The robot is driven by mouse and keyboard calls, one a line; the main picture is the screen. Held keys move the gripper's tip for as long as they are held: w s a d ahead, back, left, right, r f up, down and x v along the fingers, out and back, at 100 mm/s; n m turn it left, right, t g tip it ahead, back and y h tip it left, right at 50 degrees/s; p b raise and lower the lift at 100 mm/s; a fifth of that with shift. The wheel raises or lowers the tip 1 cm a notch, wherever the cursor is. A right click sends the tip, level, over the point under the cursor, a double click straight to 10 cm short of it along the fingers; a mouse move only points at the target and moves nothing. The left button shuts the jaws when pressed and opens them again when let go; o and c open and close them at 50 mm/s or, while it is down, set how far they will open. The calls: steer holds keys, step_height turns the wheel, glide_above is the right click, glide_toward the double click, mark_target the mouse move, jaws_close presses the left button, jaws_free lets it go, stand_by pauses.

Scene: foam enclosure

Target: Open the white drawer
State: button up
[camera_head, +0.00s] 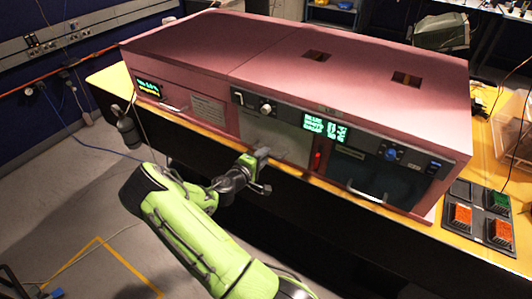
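The pale grey-white front panel (285,142) in the middle of the pink enclosure looks like the white drawer. It appears flush with the enclosure's front. My gripper (262,168) is in front of the panel's lower left part and hides some of it. No handle of this panel shows clearly; it may be behind my gripper. I cannot tell whether my gripper touches the panel, or whether its fingers are open or shut.
The pink enclosure (290,50) stands on a wooden-topped bench. A left front (203,108) and a dark right front (370,175) have bar handles. A button tray (478,212) lies at the right. A dark bottle-like object (128,130) hangs at the left.

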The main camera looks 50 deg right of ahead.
steer(key=x, duration=0.2)
steer(key=shift+d+f, duration=0.1)
steer(key=shift+d, duration=0.25)
jaws_close()
steer(key=shift+a, duration=0.1)
